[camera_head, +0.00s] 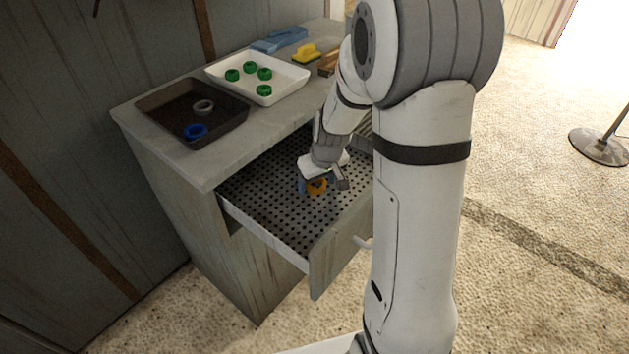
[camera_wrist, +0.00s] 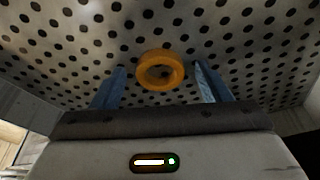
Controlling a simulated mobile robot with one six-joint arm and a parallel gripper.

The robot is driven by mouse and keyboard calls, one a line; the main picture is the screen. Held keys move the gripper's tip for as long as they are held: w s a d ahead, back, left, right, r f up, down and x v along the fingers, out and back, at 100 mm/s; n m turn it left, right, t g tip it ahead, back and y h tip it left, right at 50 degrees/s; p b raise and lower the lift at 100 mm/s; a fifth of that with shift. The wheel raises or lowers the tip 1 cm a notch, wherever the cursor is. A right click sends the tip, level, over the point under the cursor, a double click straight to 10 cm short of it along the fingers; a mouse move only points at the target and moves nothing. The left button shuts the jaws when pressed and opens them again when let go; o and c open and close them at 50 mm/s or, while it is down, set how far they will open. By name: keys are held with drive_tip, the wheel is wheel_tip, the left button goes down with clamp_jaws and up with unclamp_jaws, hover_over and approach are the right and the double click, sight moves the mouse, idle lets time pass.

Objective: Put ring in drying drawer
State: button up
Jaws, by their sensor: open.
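An orange ring (camera_head: 317,186) is inside the open drying drawer (camera_head: 262,208), on or just above its perforated bottom. In the wrist view the orange ring (camera_wrist: 160,71) is between and just beyond the two blue fingertips, with a gap on each side. My gripper (camera_head: 318,182) reaches down into the drawer. Its fingers stand apart in the wrist view (camera_wrist: 161,82). A grey ring (camera_head: 204,107) and a blue ring (camera_head: 195,131) lie in the dark tray (camera_head: 160,124) on the cabinet top. My arm hides the drawer's right part.
A white tray (camera_head: 222,84) with several green rings stands behind the dark tray. A yellow brush (camera_head: 306,54) and a blue item (camera_head: 279,40) lie farther back. The drawer front (camera_head: 335,252) sticks out from the cabinet. The drawer's left and front parts are empty.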

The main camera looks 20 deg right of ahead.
drive_tip(key=a+p+v, duration=0.1)
drive_tip(key=p+v, duration=0.1)
drive_tip(key=v, duration=1)
drive_tip(key=s+r+m, duration=0.1)
drive_tip(key=s, duration=0.5)
drive_tip(key=s+a+r+m, duration=0.1)
drive_tip(key=s, duration=0.5)
drive_tip(key=s+r+g, duration=0.1)
drive_tip(key=s, duration=0.5)
drive_tip(key=shift+a+r+m+h, duration=0.2)
drive_tip(key=shift+r+m+h, duration=0.15)
drive_tip(key=shift+m+h, duration=0.05)
